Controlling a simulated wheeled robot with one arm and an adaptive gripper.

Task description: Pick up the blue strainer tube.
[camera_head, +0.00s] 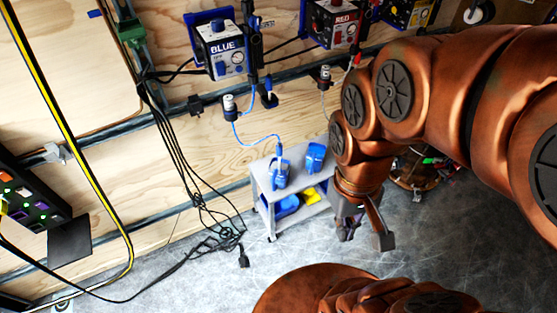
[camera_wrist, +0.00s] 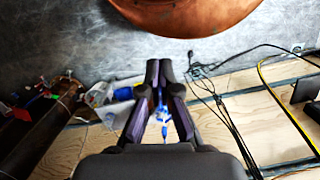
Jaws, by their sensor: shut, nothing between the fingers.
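A thin blue tube (camera_head: 257,138) runs from a fitting below the BLUE box down to a blue container (camera_head: 280,174) on a small grey cart. Its lower end stands in or at the container; I cannot tell the strainer itself clearly. My gripper (camera_head: 347,228) is to the right of the cart, apart from the tube, pointing down. In the wrist view my gripper (camera_wrist: 159,66) is shut and empty, with its fingertips close together. Blue and white shapes (camera_wrist: 162,115) show through the gap between the fingers, beyond them.
The grey cart (camera_head: 268,209) also bears a second blue container (camera_head: 315,157), with blue and yellow items on its lower shelf. Black cables (camera_head: 195,180) hang left of the cart. The BLUE box (camera_head: 222,50) and RED box (camera_head: 335,22) are on the wall. The grey floor (camera_head: 200,285) has free room.

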